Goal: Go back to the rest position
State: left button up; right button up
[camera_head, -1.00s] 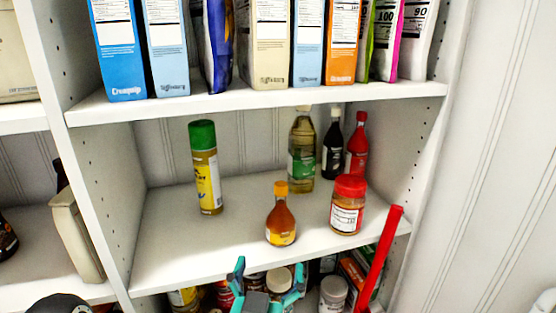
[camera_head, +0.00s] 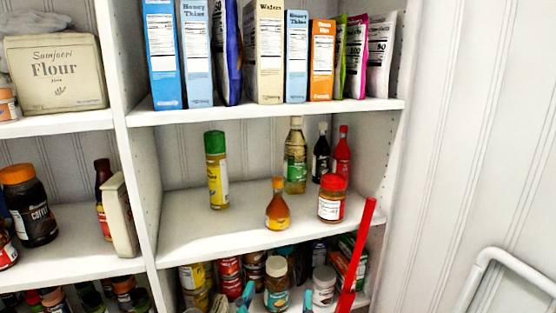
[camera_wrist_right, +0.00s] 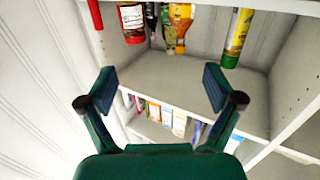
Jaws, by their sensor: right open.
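My right gripper (camera_head: 276,300) shows only by its teal fingertips at the bottom edge of the head view, in front of the lower shelf. In the right wrist view, the gripper (camera_wrist_right: 161,84) is open with wide-apart fingers and nothing between them. That view shows the shelving upside down, beyond the fingers. The rest of the right arm is hidden from the head view. My left gripper is in neither current view.
The middle shelf (camera_head: 190,235) holds a green-capped bottle (camera_head: 217,175), a sauce bottle (camera_head: 277,207), a red-lidded jar (camera_head: 332,200) and several bottles behind. Jars and cans crowd the lower shelf. A slanted red bar (camera_head: 358,255) stands at its right. A white rail (camera_head: 485,270) is lower right.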

jog(key=w+d+f+m+g+h, duration=0.1)
jog(key=w+d+f+g+h, duration=0.4)
jog(key=d+f, duration=0.7)
jog(key=d+f+n+g+y, duration=0.1)
jog(key=d+f, duration=0.4)
jog(key=f, duration=0.2)
jog(key=d+f+y, duration=0.2)
jog(key=d+f, duration=0.2)
jog(key=f, duration=0.4)
jog(key=s+f+g+y, duration=0.25)
jog(key=s+f, duration=0.25)
jog(key=f, duration=0.3)
jog(key=s+f+g+y, duration=0.2)
jog(key=s+f+g, duration=0.1)
jog(key=s+f, duration=0.3)
pick_arm(q)
jog(key=shift+w+d+f, duration=0.1)
jog(key=shift+w, duration=0.15)
pick_arm(e)
jog(key=s+a+f+g+y, duration=0.4)
jog(key=s+a, duration=0.4)
jog(key=s, duration=0.3)
jog(key=shift+s+a+g+y, duration=0.25)
jog(key=shift+s+g+y, duration=0.15)
jog(key=shift+g, duration=0.25)
